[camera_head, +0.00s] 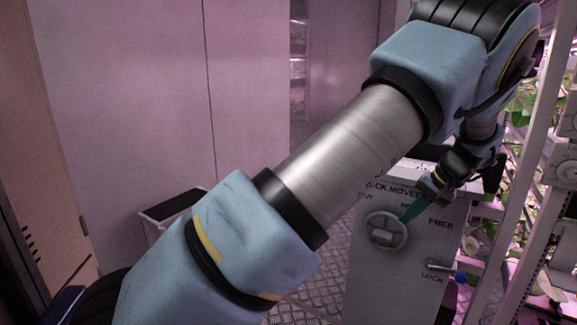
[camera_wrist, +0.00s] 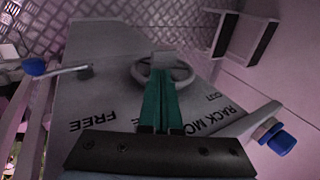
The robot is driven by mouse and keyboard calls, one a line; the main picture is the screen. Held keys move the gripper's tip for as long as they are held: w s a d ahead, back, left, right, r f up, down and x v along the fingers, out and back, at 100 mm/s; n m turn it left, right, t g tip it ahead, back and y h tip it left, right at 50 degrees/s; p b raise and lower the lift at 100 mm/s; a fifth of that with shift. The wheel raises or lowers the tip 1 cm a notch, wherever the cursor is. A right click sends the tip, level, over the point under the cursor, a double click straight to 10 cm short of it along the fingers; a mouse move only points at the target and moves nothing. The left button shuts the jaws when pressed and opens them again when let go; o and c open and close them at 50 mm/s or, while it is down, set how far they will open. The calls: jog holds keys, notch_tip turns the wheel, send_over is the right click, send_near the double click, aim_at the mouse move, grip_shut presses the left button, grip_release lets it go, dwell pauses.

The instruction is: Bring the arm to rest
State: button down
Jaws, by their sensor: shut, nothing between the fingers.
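My arm reaches from the lower left to the upper right of the head view, then bends down at the wrist. My gripper (camera_head: 409,213) has its green fingers together and empty, pointing at a round handwheel (camera_head: 378,237) on a grey rack-mover panel (camera_head: 394,285). In the wrist view the closed fingers (camera_wrist: 160,80) lie in front of the handwheel (camera_wrist: 184,79) and overlap it. I cannot tell whether they touch it.
A blue-tipped lever (camera_head: 460,277) sticks out between the FREE and LOCK labels. A second blue-ended handle (camera_wrist: 278,138) shows at right in the wrist view. Planted racks (camera_head: 545,215) stand close on the right. A dark-topped step (camera_head: 172,205) stands by the pale wall at left.

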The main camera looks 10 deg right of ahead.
jog(key=w+a+r+n+g+h+p, duration=0.1)
jog(key=w+a+r+n+g, duration=0.1)
jog(key=a, duration=1.1)
jog(key=w+a+r+n+g+h+p, duration=0.1)
jog(key=w+a+r+n, duration=0.1)
jog(key=a, duration=1.1)
jog(key=s+a+r+n+h+p, duration=0.1)
jog(key=s+a, duration=0.5)
jog(key=a, duration=0.3)
jog(key=s+a+r+n+h+p, duration=0.1)
jog(key=s+a+r, duration=0.1)
jog(key=s+a, duration=0.3)
jog(key=a, duration=0.4)
jog(key=shift+s+n, duration=0.4)
